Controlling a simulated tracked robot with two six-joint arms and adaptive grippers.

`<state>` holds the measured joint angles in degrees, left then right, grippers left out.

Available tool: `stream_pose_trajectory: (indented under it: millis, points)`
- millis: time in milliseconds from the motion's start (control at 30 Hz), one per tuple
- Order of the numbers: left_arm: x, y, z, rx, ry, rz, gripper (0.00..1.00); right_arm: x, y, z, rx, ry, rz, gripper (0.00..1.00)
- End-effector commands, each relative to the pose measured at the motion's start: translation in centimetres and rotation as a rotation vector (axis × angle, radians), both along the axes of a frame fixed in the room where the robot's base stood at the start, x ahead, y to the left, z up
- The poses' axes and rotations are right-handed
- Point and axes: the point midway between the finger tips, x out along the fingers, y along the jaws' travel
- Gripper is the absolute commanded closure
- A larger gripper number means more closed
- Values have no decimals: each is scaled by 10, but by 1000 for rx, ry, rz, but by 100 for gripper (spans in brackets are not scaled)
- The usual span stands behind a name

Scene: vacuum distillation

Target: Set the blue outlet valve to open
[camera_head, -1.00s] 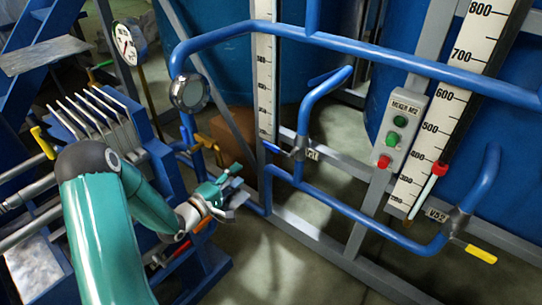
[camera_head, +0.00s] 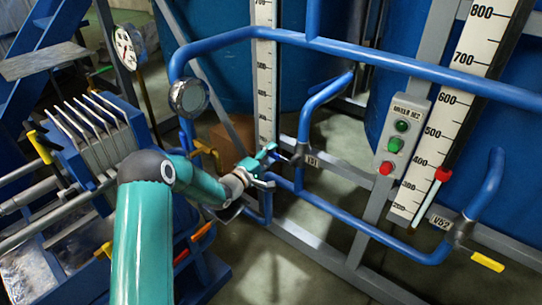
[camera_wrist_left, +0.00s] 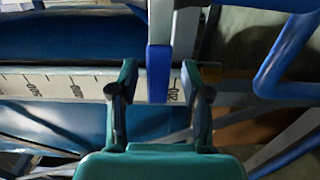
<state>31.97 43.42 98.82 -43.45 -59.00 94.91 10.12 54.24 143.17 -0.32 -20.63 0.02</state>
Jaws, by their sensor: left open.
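The blue outlet valve shows as a short blue lever (camera_head: 281,157) on a dark valve body (camera_head: 303,154) at the pipe beside a small tag. In the left wrist view the blue lever (camera_wrist_left: 158,74) stands upright in the picture between the two fingers, with a gap on both sides. My left gripper (camera_head: 272,167) is open around or just in front of the lever; the exact depth is hard to tell. The fingers also show in the left wrist view (camera_wrist_left: 159,84). The gripper partly hides the lever in the head view. My right gripper is not in view.
Blue pipes (camera_head: 400,62) cross above and below the valve. A white scale (camera_head: 264,85) stands behind it. A button box (camera_head: 400,135) and a yellow-handled valve (camera_head: 487,261) are to the right. A pressure gauge (camera_head: 189,96) and a yellow lever (camera_head: 205,150) are to the left.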

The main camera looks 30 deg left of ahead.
Motion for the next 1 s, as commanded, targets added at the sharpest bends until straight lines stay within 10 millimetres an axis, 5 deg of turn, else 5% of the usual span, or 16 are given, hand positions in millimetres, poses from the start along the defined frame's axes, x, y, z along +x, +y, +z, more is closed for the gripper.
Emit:
stream_pose_trajectory:
  millis: [367,667,1000]
  points:
    - [6,-1,0,-1,0,0,52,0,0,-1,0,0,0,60]
    - [6,-1,0,-1,1,-1,100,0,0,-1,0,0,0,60]
    - [6,-2,-1,1,3,-2,100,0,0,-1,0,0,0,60]
